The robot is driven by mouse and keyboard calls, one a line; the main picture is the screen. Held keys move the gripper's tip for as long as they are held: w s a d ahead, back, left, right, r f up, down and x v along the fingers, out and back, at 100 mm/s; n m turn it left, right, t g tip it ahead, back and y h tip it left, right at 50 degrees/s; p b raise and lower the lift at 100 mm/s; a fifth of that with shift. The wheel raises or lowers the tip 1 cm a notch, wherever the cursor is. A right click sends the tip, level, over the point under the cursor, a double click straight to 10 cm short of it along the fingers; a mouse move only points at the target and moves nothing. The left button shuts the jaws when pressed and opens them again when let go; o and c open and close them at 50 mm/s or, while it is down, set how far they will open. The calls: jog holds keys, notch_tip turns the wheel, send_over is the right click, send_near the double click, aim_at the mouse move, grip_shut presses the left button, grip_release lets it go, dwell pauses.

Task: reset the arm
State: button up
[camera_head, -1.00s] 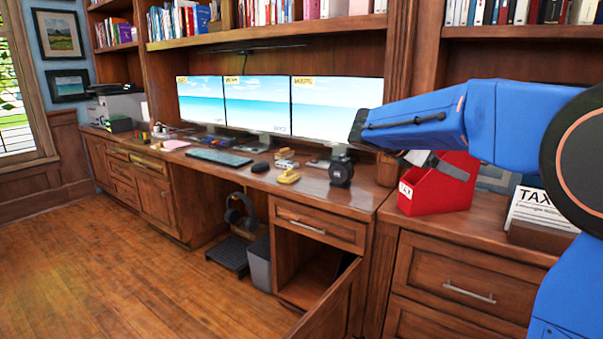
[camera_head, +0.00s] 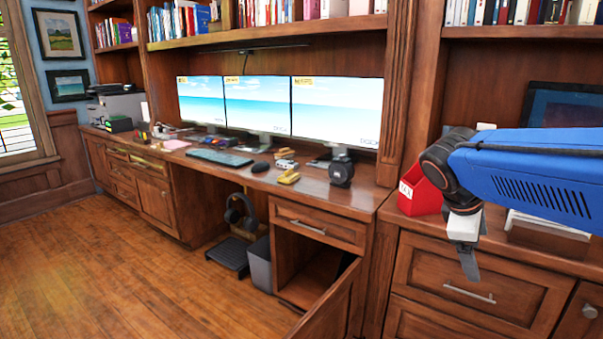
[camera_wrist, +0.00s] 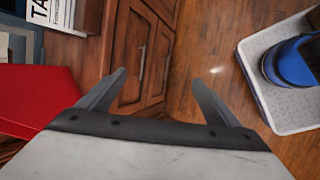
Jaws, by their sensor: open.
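My gripper (camera_head: 470,264) hangs at the end of my blue arm at the right in the head view, pointing down in front of the wooden drawers. In the wrist view my gripper (camera_wrist: 160,80) shows its two fingers spread apart with nothing between them. Past the fingers are cabinet fronts and the wood floor. A red box (camera_head: 419,192) stands on the right counter behind my wrist, partly hidden by it. It also shows at the left in the wrist view (camera_wrist: 35,100), apart from the fingers.
A cabinet door (camera_head: 331,304) stands open below the desk. A drawer front (camera_head: 450,265) is behind my gripper. Three monitors (camera_head: 335,112) and a black round object (camera_head: 341,171) stand on the desk. A paper labelled TAX (camera_wrist: 40,10) is near the red box. The left floor (camera_head: 130,265) is clear.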

jog(key=s+a+f+m+t+y, duration=0.1)
jog(key=s+a+f+m+y, duration=0.2)
jog(key=s, duration=0.4)
jog(key=s+a+f+m+t+y, duration=0.1)
jog(key=s+a+f+m+y, duration=0.1)
jog(key=s+a+f+m, duration=0.3)
jog(key=s+f+m, duration=0.2)
jog(key=s+f, duration=0.1)
jog(key=shift+s+a+m+y, duration=0.2)
jog(key=shift+a+m+y, duration=0.1)
jog(key=shift+y, duration=0.1)
